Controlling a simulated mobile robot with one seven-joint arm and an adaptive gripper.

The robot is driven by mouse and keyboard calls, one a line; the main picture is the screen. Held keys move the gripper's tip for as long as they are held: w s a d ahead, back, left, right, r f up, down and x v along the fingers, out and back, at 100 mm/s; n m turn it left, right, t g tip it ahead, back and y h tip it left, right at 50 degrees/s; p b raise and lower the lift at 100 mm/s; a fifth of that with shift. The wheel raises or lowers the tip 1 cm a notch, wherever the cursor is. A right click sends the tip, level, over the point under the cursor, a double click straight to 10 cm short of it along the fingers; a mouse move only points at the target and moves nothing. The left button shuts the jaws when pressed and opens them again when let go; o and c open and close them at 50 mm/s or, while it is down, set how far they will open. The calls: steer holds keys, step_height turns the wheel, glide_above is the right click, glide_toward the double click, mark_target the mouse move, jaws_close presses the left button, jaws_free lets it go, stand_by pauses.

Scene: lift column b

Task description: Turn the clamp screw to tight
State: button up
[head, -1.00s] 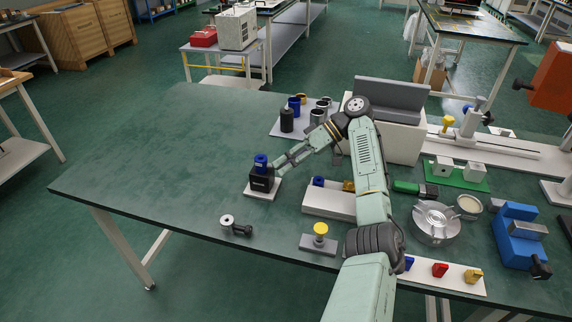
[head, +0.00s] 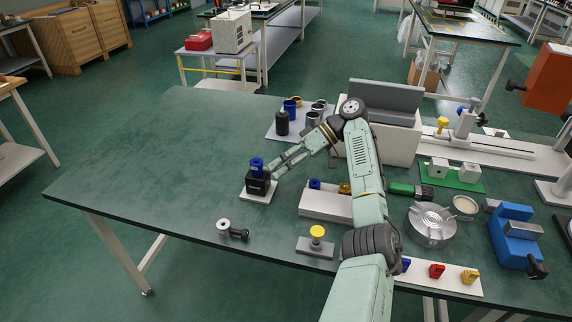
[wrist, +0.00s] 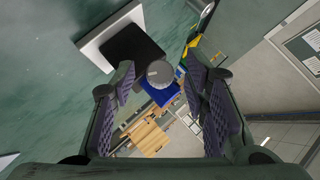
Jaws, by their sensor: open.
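A black clamp block (head: 257,186) sits on a small white plate (head: 249,197) at the left of the table, with a blue cylinder (head: 257,164) standing in its top. In the wrist view the black block (wrist: 130,48) shows beyond a round grey knob (wrist: 160,73), which looks like the clamp screw's head. Part of the blue piece (wrist: 160,95) shows beside the knob. My gripper (head: 275,172) is open at the block's right side. In the wrist view the knob lies between its two fingers, with gaps on both sides; contact is not visible.
A grey ring with a black knob (head: 232,230) lies near the front edge. A yellow-topped knob on a grey base (head: 316,238) and a white fixture block (head: 322,205) stand to the right. Dark and blue cups (head: 283,123) stand behind. The table's left side is clear.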

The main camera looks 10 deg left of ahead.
steer(key=v, duration=0.7)
steer(key=shift+d, duration=0.2)
